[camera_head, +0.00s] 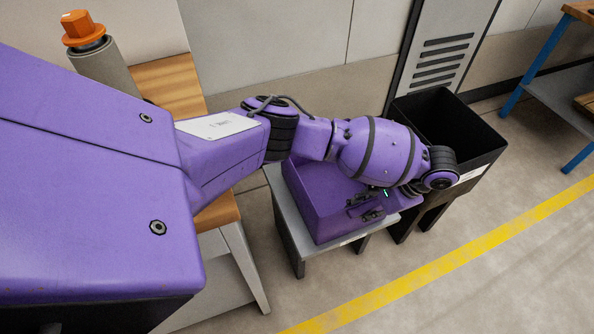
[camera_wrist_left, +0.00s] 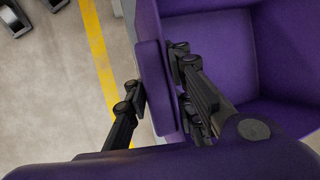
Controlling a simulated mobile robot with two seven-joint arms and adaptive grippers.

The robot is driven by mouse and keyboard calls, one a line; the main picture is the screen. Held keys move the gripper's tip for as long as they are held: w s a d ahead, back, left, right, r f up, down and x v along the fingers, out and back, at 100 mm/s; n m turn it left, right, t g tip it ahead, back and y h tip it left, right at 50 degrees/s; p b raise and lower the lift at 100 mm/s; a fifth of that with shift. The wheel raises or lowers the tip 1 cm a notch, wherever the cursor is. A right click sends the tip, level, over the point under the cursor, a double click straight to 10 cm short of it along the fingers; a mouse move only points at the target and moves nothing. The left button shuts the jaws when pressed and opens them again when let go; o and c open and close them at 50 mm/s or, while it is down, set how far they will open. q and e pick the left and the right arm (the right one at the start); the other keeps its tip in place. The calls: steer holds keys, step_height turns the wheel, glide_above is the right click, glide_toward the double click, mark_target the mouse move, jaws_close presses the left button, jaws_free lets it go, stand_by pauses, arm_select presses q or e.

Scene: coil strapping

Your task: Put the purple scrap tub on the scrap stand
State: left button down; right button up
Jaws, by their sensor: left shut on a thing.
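The purple scrap tub (camera_head: 318,210) is upright over the top of a small grey stand (camera_head: 287,228), and it appears to rest on it. My arm hides much of its top. My left gripper (camera_head: 369,205) is at the tub's right side. In the left wrist view, my left gripper (camera_wrist_left: 158,82) has one finger inside and one outside the tub's raised lip (camera_wrist_left: 153,70), shut on it. The part of the tub's inside (camera_wrist_left: 275,60) that shows looks empty. My right gripper is not in view.
A black open bin (camera_head: 440,115) stands close behind and right of the stand. A wooden bench (camera_head: 170,85) with a grey cylinder and orange cap (camera_head: 90,28) is at left. A blue-legged table (camera_head: 550,85) is far right. A yellow line (camera_head: 440,268) crosses clear floor in front.

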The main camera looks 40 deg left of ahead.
arm_select(q)
steer(key=c, duration=1.5)
jaws_free()
steer(key=shift+s+f, duration=0.1)
steer(key=shift+f, duration=0.05)
steer(key=shift+r, duration=0.35)
steer(key=p+v, duration=0.3)
steer(key=v, duration=0.9)
steer(key=shift+d+f, duration=0.1)
